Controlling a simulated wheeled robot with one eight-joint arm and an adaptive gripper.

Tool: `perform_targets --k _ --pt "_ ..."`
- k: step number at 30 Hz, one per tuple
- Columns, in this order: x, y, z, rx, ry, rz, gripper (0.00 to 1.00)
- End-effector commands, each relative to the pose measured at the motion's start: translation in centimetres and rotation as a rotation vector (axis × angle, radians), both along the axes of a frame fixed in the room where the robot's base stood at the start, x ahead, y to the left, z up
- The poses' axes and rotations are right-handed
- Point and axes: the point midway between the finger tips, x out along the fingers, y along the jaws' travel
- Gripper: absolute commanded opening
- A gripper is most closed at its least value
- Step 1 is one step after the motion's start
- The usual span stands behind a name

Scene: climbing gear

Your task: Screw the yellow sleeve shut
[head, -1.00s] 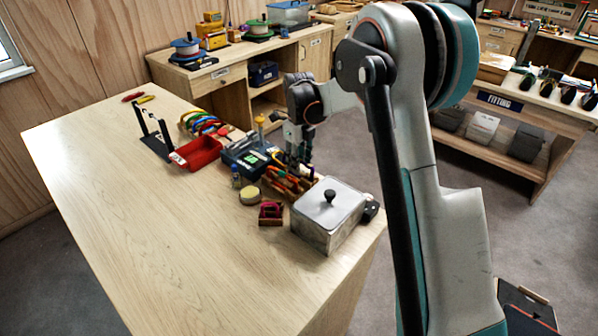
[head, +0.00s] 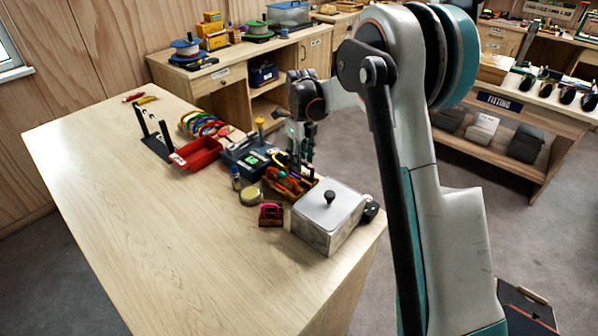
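My gripper (head: 301,158) points down above the wooden tray (head: 309,190) near the right part of the bench. The tray holds several orange and red items (head: 291,184), partly hidden by the gripper. The fingers are small and dark here, and I cannot tell whether they are open or shut or hold anything. I cannot make out the yellow sleeve for certain. A small yellow-topped upright object (head: 260,124) stands to the left of the gripper, behind a dark blue device with a green display (head: 250,160).
A lidded metal box (head: 328,218) stands close in front of the tray. A small red item (head: 271,214), a round tin (head: 250,196), a red bin (head: 197,154), a black stand (head: 157,140) and coloured loops (head: 203,124) are nearby. The bench's left and front (head: 150,230) are clear.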

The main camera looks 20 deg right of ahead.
Motion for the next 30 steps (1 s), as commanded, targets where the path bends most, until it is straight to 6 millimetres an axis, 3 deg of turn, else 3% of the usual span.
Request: perform_targets --k 16,30 --pt "0.0 -0.1 1.8 -0.001 -0.001 -0.001 0.37" --pt "-0.1 0.1 1.9 -0.001 -0.001 0.0 0.37"
